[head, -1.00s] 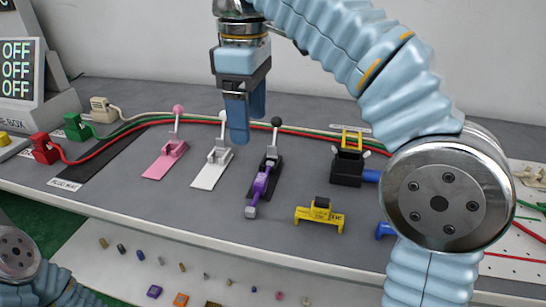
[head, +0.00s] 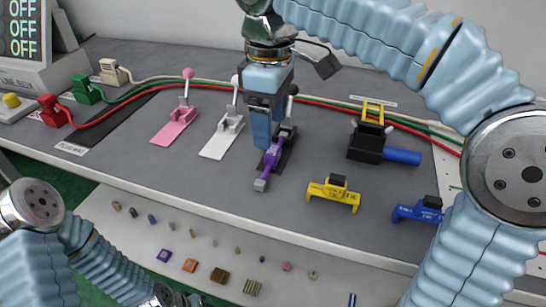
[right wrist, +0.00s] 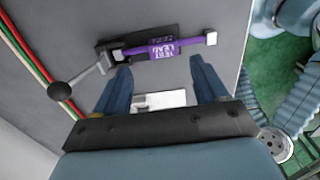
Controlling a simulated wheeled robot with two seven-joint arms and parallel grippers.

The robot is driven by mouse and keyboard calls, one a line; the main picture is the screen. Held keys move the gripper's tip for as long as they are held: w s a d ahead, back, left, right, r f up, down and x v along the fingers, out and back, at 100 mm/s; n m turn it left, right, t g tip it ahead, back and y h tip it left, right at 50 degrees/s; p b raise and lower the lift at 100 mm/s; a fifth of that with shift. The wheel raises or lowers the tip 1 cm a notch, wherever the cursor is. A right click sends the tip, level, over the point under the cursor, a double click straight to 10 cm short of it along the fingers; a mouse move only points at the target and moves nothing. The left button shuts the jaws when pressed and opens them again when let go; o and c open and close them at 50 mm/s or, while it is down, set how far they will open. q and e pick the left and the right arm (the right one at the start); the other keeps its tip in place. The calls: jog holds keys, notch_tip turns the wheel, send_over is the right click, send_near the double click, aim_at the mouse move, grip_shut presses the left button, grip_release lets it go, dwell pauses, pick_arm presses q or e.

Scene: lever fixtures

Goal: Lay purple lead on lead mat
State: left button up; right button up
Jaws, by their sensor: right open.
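The purple lead (head: 271,159), marked "TEST LEAD", lies along a black lever fixture (head: 287,158) with a dark-knobbed lever. It also shows in the right wrist view (right wrist: 165,48). My right gripper (head: 262,143) is open and points down just above the lead. In the right wrist view its two fingers (right wrist: 162,72) are spread, with the lead ahead of the tips and nothing held. A dark mat (head: 112,115) lies at the left; its label seems to read "PLUG MAT". I cannot make out a label reading lead mat.
White (head: 222,142) and pink (head: 174,132) lever fixtures stand to the left. A black block with a blue handle (head: 402,155), a yellow piece (head: 333,194) and a blue piece (head: 414,212) are to the right. Red, green and cream cables run behind. Small parts lie on a lower shelf (head: 130,232).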

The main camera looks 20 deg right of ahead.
jog(key=f, duration=0.4)
jog(key=shift+s+f+b, duration=0.35)
jog(key=shift+c, duration=0.4)
jog(key=c, duration=1.1)
jog(key=shift+o, duration=0.2)
jog(key=shift+a+r, duration=0.1)
jog(key=shift+r, duration=0.4)
notch_tip(320, 180, up, 3)
jog(key=shift+f+p, duration=0.2)
jog(key=shift+p, duration=0.15)
jog(key=s+r, duration=0.9)
jog(key=s, duration=0.5)
jog(key=shift+a+r, duration=0.25)
